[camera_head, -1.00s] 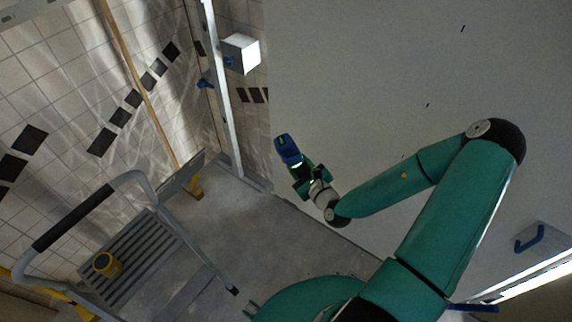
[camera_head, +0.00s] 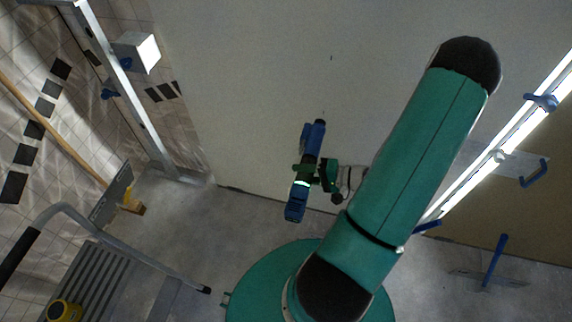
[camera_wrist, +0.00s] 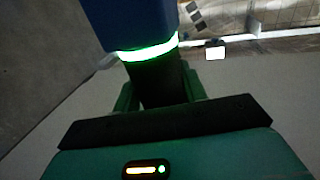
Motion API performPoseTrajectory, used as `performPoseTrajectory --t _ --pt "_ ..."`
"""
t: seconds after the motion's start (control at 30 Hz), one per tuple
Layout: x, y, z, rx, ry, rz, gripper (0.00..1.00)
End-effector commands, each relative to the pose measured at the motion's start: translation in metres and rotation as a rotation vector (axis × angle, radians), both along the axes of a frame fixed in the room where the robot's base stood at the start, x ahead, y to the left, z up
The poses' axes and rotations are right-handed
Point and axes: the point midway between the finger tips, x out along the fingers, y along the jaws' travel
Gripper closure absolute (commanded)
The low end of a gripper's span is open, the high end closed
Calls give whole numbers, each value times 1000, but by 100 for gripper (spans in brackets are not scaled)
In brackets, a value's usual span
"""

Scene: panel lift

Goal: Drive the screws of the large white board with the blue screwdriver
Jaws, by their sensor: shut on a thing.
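The blue screwdriver (camera_head: 295,207) is in my gripper (camera_head: 312,172), which is shut around its dark handle. In the head view the tool lies nearly lengthwise up the picture, with a blue end at the top and a blue block at the bottom beside a glowing green ring. The large white board (camera_head: 240,90) fills the upper middle behind it. A small dark mark, possibly a screw, shows on the board. I cannot tell whether the tool touches the board. In the wrist view the screwdriver (camera_wrist: 130,22) shows only its blue block, lit ring and handle; its tip is hidden.
A metal post (camera_head: 125,85) with a white box (camera_head: 145,54) stands left. A grey step platform (camera_head: 95,280) with a yellow roll (camera_head: 62,311) is at lower left. A bright lamp strip (camera_head: 510,130) runs along the right. A blue-handled tool (camera_head: 496,260) is at lower right. Grey floor lies between.

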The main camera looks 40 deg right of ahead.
Motion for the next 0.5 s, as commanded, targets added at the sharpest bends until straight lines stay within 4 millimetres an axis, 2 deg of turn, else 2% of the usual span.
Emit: performPoseTrajectory --t 0.17,0.5 --pt "-1 -4 1 -8 -11 10 100" --pt "14 -22 1 -8 -10 8 100"
